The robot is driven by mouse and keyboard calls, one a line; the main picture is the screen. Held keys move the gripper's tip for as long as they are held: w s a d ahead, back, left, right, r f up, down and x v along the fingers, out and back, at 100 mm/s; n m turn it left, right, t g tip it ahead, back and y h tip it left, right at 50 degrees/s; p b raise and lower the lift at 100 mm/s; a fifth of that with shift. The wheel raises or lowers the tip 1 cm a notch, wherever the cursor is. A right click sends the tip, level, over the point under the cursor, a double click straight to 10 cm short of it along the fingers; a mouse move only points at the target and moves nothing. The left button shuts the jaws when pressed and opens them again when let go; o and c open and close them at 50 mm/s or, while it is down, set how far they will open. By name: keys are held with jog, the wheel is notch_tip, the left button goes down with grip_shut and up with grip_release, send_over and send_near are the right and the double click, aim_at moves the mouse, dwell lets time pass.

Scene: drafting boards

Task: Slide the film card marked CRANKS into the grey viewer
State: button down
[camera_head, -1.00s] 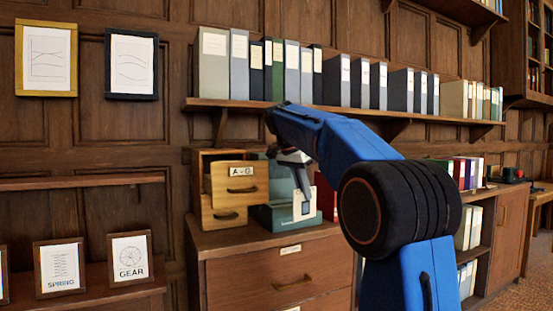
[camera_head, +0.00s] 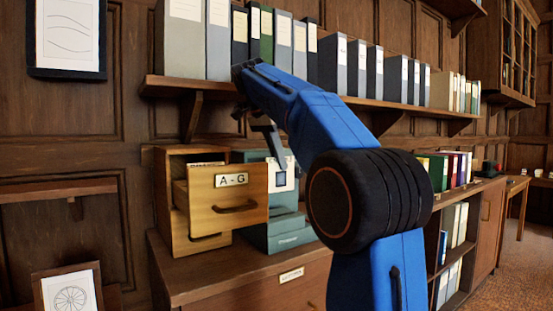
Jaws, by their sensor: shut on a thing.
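My gripper (camera_head: 276,152) points down beside the open drawer, partly hidden by my own blue arm. It is shut on a white film card (camera_head: 291,173) with a dark square near its lower edge. The card hangs roughly upright; any marking on it is too small to read. Behind and below it, a grey-green device (camera_head: 287,231), seemingly the viewer, stands on the cabinet top. The card overlaps it in the picture; I cannot tell whether they touch. The viewer's slot is not clearly visible, and my arm covers its right side.
A wooden card-file box (camera_head: 166,205) stands left of the viewer. Its drawer marked A-G (camera_head: 241,198) is pulled out, close to the card. A shelf of binders (camera_head: 345,75) runs above my gripper. The cabinet top (camera_head: 195,283) is bare in front of the file box.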

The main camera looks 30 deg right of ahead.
jog(key=shift+f, duration=4.75)
jog(key=shift+f, duration=0.75)
jog(key=c, duration=1.9)
grip_release()
jog(key=shift+o, duration=0.2)
